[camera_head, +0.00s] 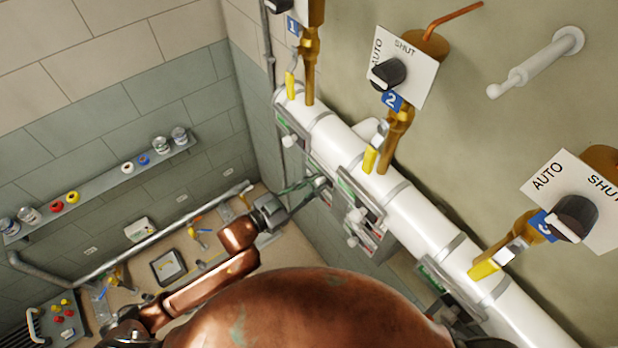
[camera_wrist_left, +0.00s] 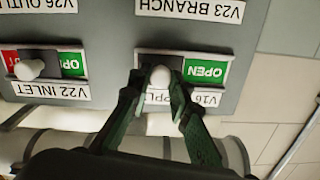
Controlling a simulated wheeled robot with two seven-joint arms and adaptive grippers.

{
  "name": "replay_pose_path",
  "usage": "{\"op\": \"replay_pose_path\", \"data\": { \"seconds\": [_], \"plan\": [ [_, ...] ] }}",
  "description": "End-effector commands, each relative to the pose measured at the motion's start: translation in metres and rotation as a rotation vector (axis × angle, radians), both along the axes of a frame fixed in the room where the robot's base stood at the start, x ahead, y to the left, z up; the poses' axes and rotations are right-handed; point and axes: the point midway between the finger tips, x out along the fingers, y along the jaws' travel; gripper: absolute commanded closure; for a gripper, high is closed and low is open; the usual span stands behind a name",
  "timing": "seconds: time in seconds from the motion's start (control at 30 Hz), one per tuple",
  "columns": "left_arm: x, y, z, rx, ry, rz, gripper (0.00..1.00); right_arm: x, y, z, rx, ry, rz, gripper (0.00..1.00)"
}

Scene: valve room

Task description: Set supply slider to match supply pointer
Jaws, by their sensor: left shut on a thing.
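The supply slider has a white knob (camera_wrist_left: 160,76) in a slot on a grey panel, seen upside down in the left wrist view. Green with the word OPEN (camera_wrist_left: 205,71) shows on one side of the knob; the other side is mostly hidden by a finger. Its V16 label (camera_wrist_left: 208,99) is partly covered by my fingers. My left gripper (camera_wrist_left: 160,80) is shut on the knob. In the head view, my left gripper (camera_head: 316,186) reaches the panels below the white pipe. I cannot make out a supply pointer. My right gripper is not in view.
A V22 INLET slider (camera_wrist_left: 30,69) sits beside it, with red and green showing. A white pipe (camera_head: 415,215) runs diagonally above the panels. Black knobs, including one at plate 2 (camera_head: 388,73), and a wall peg (camera_head: 540,62) stick out. A shelf (camera_head: 100,188) lines the left wall.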

Motion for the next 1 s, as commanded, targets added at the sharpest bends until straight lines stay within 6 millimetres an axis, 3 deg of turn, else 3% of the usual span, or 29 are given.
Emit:
{"op": "replay_pose_path", "data": {
  "seconds": [0.17, 0.2, 0.43, 0.77, 1.0],
  "plan": [
    [-0.004, -0.003, -0.001, -0.006, 0.002, -0.01, 1.0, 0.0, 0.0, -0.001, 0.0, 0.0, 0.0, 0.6],
    [-0.004, -0.003, -0.001, -0.006, 0.002, -0.01, 0.8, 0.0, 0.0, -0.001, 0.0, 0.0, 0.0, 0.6],
    [-0.003, -0.003, 0.0, -0.005, 0.001, -0.009, 0.64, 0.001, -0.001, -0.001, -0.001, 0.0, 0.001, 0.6],
    [-0.004, 0.001, -0.001, -0.003, 0.001, -0.005, 0.64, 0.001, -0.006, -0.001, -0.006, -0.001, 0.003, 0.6],
    [-0.026, 0.032, -0.002, -0.001, 0.003, -0.005, 0.64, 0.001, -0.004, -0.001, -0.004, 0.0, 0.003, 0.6]
  ]
}}
